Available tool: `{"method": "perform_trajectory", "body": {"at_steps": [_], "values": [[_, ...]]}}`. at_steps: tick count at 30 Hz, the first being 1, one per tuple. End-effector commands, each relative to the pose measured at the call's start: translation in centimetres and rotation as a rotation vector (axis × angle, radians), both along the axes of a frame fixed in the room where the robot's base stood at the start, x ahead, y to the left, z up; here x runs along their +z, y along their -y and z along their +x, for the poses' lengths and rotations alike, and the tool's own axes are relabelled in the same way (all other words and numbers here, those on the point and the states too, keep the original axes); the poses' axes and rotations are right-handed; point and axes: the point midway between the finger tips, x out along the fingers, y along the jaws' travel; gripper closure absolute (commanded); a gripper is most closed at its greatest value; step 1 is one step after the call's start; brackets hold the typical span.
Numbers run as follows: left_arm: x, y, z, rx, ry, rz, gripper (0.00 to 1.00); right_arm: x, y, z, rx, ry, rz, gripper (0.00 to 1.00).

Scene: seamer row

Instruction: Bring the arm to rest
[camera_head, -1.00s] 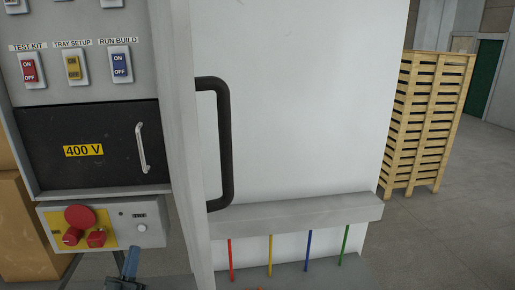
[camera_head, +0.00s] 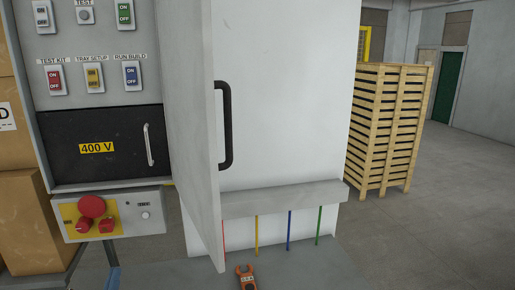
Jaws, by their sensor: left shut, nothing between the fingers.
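My left gripper (camera_head: 112,276) shows only as a narrow blue-grey part at the lower left edge, below the control box. It is shut and empty, apart from the box and the door. My right gripper is not in view. The pale cabinet door (camera_head: 190,130) stands swung out toward me, with a black bar handle (camera_head: 226,126) at its edge. The white panel (camera_head: 285,95) behind it is clear.
A switch panel (camera_head: 145,95) and a control box (camera_head: 153,228) with a red button are at left. An orange clamp-like tool (camera_head: 246,279) lies at the bottom. Cartons (camera_head: 28,215) stand far left, slatted crates (camera_head: 388,130) at right. Floor at right is free.

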Motion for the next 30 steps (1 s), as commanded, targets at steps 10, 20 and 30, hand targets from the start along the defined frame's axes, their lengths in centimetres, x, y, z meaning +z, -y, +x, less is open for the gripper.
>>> {"method": "perform_trajectory", "body": {"at_steps": [10, 20, 30], "values": [[-3.1, 2.4, -0.2, 0.013, -0.228, 0.059, 1.0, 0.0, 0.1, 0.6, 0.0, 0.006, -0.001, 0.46], [-9.5, 6.0, -3.4, 0.033, -0.665, 0.195, 1.0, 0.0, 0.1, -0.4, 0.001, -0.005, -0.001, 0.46], [-16.7, 8.2, -14.2, 0.043, -1.285, 0.41, 1.0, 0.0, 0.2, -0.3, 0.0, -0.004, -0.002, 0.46]]}}
